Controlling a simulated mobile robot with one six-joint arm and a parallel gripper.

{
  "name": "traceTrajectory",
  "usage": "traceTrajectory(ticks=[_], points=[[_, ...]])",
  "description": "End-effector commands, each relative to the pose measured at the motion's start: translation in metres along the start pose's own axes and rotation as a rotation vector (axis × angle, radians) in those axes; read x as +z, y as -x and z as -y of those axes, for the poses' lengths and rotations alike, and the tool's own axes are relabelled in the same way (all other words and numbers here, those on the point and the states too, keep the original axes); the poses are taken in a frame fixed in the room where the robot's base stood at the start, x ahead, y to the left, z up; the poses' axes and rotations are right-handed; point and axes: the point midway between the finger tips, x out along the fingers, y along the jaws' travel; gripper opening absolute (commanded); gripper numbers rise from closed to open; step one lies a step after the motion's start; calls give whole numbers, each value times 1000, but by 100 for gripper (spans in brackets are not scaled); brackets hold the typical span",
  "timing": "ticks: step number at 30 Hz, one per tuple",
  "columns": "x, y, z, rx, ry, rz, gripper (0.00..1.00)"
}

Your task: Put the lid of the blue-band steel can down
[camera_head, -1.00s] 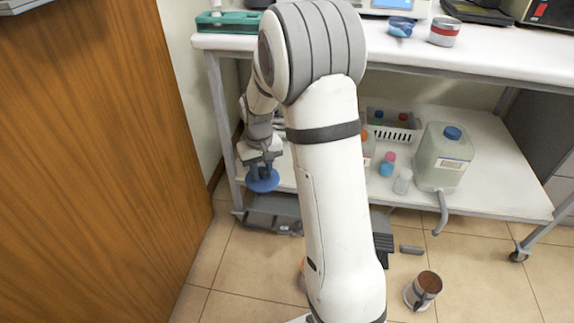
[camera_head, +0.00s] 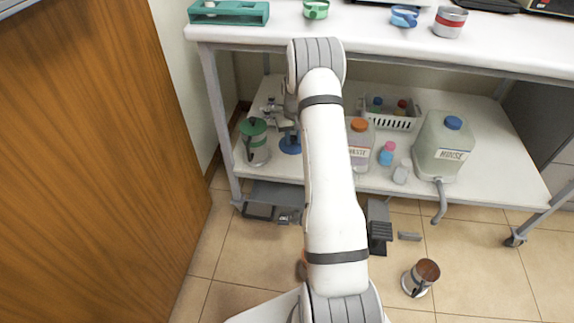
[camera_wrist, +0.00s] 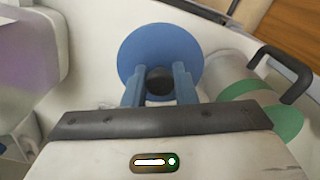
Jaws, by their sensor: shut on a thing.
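The blue lid (camera_head: 290,145) is a round disc with a dark knob, over the left part of the lower shelf. It also shows in the wrist view (camera_wrist: 150,47). My gripper (camera_wrist: 158,82) is shut on the knob, with a blue finger on each side. In the head view my gripper (camera_head: 288,128) is above the lid, between the green-lidded can and my arm link. I cannot tell whether the lid touches the shelf. An open steel can (camera_head: 420,278) with a dark handle and brown inside stands on the floor; no blue band is discernible on it.
A green-lidded steel can (camera_head: 255,145) stands close left of the lid on the lower shelf (camera_head: 480,165). A waste bottle (camera_head: 359,146) stands to the right, with small bottles, a white basket (camera_head: 392,121) and a large jug (camera_head: 443,147) beyond. The bench top (camera_head: 340,25) overhangs the shelf.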

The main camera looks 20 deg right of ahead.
Motion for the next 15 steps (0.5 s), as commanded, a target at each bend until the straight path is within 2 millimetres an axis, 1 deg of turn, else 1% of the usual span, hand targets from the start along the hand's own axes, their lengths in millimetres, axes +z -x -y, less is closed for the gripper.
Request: traceTrajectory(ticks=[1,3,5,12,15], points=[[-2,-3,-6,0,-7,-1,3],[-3,-10,-9,0,-10,1,3],[-3,-18,-10,0,-11,1,3],[-3,-62,-11,0,-11,0,3],[-4,-71,-11,0,-11,-2,3]])
